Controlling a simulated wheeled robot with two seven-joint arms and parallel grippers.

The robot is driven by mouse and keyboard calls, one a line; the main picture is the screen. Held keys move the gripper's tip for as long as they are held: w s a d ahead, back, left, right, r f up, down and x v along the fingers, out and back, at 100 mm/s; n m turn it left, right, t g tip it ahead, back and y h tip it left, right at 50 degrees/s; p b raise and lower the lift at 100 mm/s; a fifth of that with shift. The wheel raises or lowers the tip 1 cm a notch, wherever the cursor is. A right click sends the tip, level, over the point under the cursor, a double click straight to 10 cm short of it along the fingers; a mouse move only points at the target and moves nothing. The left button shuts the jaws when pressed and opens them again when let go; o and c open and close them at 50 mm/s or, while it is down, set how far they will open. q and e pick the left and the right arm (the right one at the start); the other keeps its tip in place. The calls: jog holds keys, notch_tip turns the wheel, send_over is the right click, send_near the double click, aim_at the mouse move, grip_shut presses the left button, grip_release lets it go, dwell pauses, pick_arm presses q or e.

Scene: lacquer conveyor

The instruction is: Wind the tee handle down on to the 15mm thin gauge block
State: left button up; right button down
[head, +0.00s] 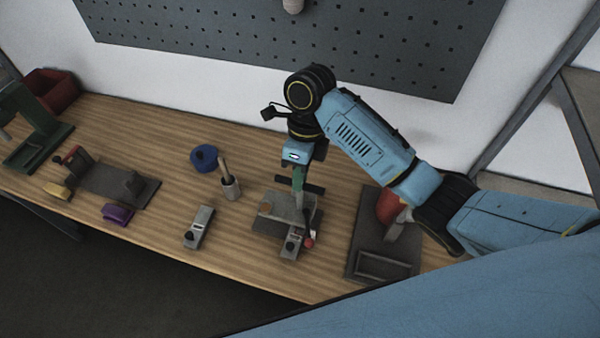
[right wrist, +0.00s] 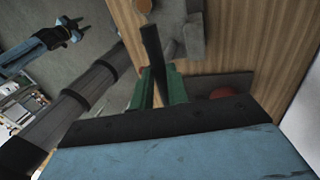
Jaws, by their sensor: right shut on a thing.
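My right gripper (head: 299,182) hangs over the small grey press (head: 292,208) with its green fingers pointing down. It is shut on the black tee handle (head: 314,188), whose bar sticks out on both sides. In the right wrist view the dark bar of the handle (right wrist: 152,48) runs between the green fingers (right wrist: 160,88). A grey block-like piece (head: 291,243) sits at the front of the press; I cannot read its size or tell if the screw touches it. My left gripper (right wrist: 70,28) appears far off in the right wrist view, its opening unclear.
A similar grey piece (head: 199,228) lies left of the press. A dark tray (head: 385,265) and a red object (head: 388,206) are at right. Bare wood lies between.

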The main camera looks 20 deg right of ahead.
dwell(0.3)
jog(key=c, duration=1.4)
grip_release()
jog(key=shift+o, duration=0.2)
jog(key=shift+r, duration=0.1)
